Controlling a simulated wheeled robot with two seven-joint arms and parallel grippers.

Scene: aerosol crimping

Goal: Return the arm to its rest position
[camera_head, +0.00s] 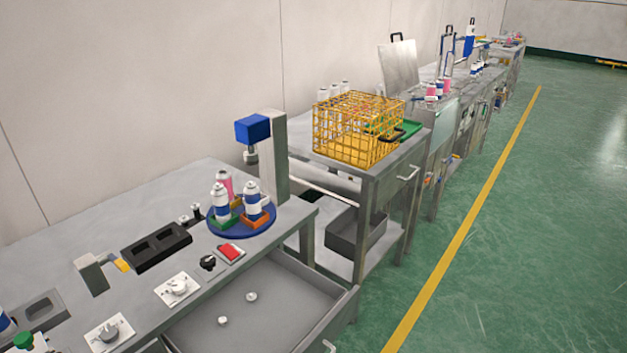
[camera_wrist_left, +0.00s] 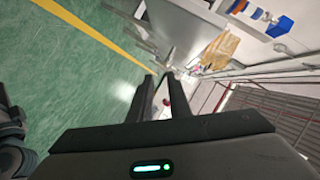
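My left gripper (camera_wrist_left: 162,78) shows only in the left wrist view. Its two dark fingers stand apart with a gap between them. Through the gap I see pale background and a small reddish patch too blurred to name; nothing appears gripped. The wrist view is strongly tilted, with green floor on its left and the grey work surface beyond the fingers. Neither arm shows in the head view, and my right gripper is in no view.
A steel workbench (camera_head: 75,220) carries a blue turntable (camera_head: 240,234) with several cans. Below it is an open drawer (camera_head: 275,285). A yellow wire basket (camera_head: 357,130) stands on the table behind. Green floor (camera_head: 520,240) right of the benches is clear.

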